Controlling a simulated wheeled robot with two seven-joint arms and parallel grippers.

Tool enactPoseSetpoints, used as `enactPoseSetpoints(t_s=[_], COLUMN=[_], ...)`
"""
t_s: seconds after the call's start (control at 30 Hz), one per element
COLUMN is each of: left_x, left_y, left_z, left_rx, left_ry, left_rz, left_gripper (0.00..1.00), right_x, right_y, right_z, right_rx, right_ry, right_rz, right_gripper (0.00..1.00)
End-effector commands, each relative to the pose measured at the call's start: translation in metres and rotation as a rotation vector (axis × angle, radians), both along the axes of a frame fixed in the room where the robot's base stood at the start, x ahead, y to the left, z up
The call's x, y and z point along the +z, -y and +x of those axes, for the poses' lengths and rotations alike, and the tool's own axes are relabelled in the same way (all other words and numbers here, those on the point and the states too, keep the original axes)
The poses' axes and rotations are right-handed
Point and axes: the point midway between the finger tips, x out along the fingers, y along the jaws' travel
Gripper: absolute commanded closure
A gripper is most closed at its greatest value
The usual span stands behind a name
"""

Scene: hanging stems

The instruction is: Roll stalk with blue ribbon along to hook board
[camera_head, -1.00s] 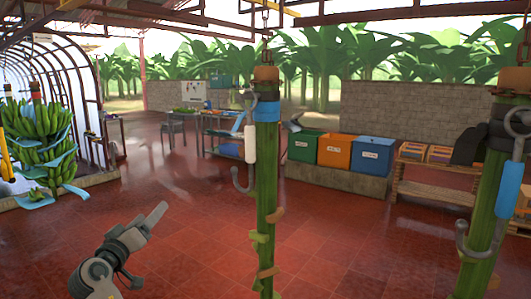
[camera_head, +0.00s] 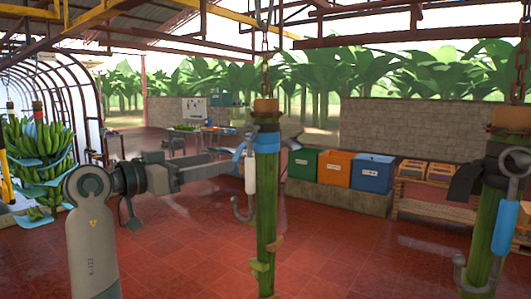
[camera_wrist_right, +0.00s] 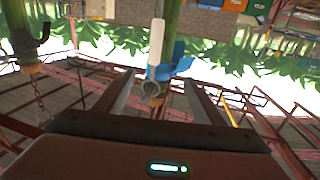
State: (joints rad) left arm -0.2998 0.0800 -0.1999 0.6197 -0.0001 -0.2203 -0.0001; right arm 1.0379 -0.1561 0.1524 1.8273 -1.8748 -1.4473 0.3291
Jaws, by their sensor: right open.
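The stalk with blue ribbon (camera_head: 266,205) hangs upright from a chain in the middle of the head view. Its blue ribbon (camera_head: 267,142) is tied near the top, under a brown cap. A hook with a white handle (camera_head: 250,176) hangs at its left side. My right gripper (camera_head: 232,161) is level with the ribbon and handle, left of the stalk. In the wrist view its open fingers (camera_wrist_right: 158,82) lie on both sides of the white handle (camera_wrist_right: 156,45) and blue ribbon (camera_wrist_right: 178,62), not closed on them. I cannot make out a hook board for certain. My left gripper is not in view.
A second stalk (camera_head: 487,215) with a dark band and a blue-handled hook (camera_head: 506,220) hangs at the right. A banana bunch (camera_head: 40,160) hangs at the left. Green, orange and blue bins (camera_head: 337,168) stand behind. A white board (camera_head: 193,108) is farther back.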

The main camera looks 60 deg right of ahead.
Motion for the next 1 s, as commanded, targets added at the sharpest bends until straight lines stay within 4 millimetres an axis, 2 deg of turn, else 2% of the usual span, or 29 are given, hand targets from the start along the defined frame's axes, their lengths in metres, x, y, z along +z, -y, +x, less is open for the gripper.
enactPoseSetpoints(t_s=[0.17, 0.37, 1.0], left_x=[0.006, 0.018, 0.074], left_y=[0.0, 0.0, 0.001], left_z=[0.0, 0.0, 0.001], left_rx=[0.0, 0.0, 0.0], left_ry=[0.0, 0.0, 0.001], left_rz=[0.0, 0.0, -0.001], left_gripper=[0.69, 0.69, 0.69], right_x=[0.001, 0.003, 0.004], right_y=[0.009, 0.032, 0.142], right_z=[-0.002, -0.007, -0.029], right_rx=[-0.001, -0.003, -0.002], right_ry=[-0.001, -0.001, -0.003], right_rz=[-0.001, -0.001, -0.001], right_gripper=[0.37, 0.37, 0.37])
